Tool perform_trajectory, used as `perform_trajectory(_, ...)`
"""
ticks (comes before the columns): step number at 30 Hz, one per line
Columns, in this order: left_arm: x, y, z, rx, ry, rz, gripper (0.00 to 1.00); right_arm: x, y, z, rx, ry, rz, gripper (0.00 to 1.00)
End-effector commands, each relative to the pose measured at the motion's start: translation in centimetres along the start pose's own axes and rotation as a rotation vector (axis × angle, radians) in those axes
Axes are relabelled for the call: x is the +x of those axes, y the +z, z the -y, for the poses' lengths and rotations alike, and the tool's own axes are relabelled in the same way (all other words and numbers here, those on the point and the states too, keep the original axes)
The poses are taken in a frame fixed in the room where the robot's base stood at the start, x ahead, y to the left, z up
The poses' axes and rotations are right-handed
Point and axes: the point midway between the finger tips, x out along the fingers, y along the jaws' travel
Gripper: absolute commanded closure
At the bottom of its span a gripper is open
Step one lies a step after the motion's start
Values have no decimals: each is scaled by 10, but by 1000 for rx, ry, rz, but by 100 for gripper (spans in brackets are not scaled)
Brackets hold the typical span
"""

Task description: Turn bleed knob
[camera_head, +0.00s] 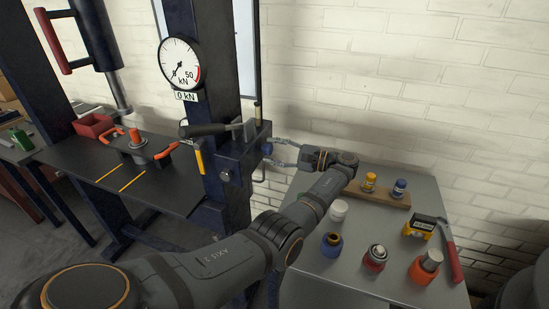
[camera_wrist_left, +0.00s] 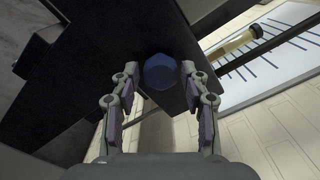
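The bleed knob is most likely the blue faceted knob (camera_wrist_left: 159,72) on the dark face of the press's pump block (camera_head: 236,150). The same blue knob (camera_head: 267,149) shows small at the block's right side in the head view. My left gripper (camera_head: 276,152) reaches it from the right. In the left wrist view its fingers (camera_wrist_left: 159,80) are open, one on each side of the knob, with small gaps showing. How deep the knob sits between the fingertips I cannot tell. My right gripper is not in view.
A black pump lever (camera_head: 205,130) sticks out left of the block. The gauge (camera_head: 180,63) stands above a "0 kN" label. A grey table (camera_head: 330,270) on the right bears bottles, a yellow device (camera_head: 419,228) and a red-handled tool (camera_head: 450,250). Red-handled tooling (camera_head: 141,146) lies on the press bed.

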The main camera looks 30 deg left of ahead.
Motion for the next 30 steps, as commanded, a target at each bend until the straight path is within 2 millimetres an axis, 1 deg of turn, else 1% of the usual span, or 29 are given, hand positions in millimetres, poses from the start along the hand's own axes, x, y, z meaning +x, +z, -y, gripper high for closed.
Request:
perform_trajectory(2, 0, 1, 1, 2, 0, 0, 42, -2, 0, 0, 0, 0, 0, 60)
perform_trajectory(13, -1, 0, 0, 5, 0, -1, 42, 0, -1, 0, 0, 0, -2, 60)
perform_trajectory(25, -16, -1, -1, 6, 1, -2, 42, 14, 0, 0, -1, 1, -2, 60)
perform_trajectory(30, -20, 0, 1, 6, 1, -1, 42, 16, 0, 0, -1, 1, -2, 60)
